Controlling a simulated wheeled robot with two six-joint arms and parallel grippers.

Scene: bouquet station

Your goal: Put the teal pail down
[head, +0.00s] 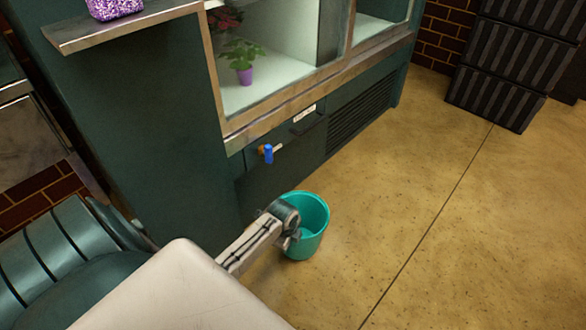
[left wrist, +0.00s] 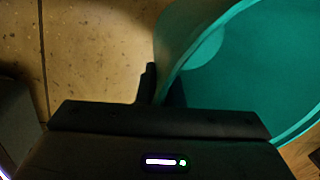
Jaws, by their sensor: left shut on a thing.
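The teal pail (head: 316,232) is upright, just in front of the dark green cabinet and below a blue-handled tap (head: 268,153). My left gripper (head: 293,238) is shut on the pail's wall at its near left side. In the left wrist view the pail (left wrist: 240,75) fills the right side, and one dark finger (left wrist: 147,84) shows outside its rim. The inside that I can see looks empty. The pail is low by the floor; I cannot tell whether its base touches it. My right gripper is not in view.
The tan floor (head: 430,210) is clear to the right of the pail. The cabinet (head: 150,130) holds a lit display with potted plants (head: 242,62). Dark ribbed crates (head: 495,95) are stacked at the far right. A purple patterned pot (head: 115,6) sits on a ledge.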

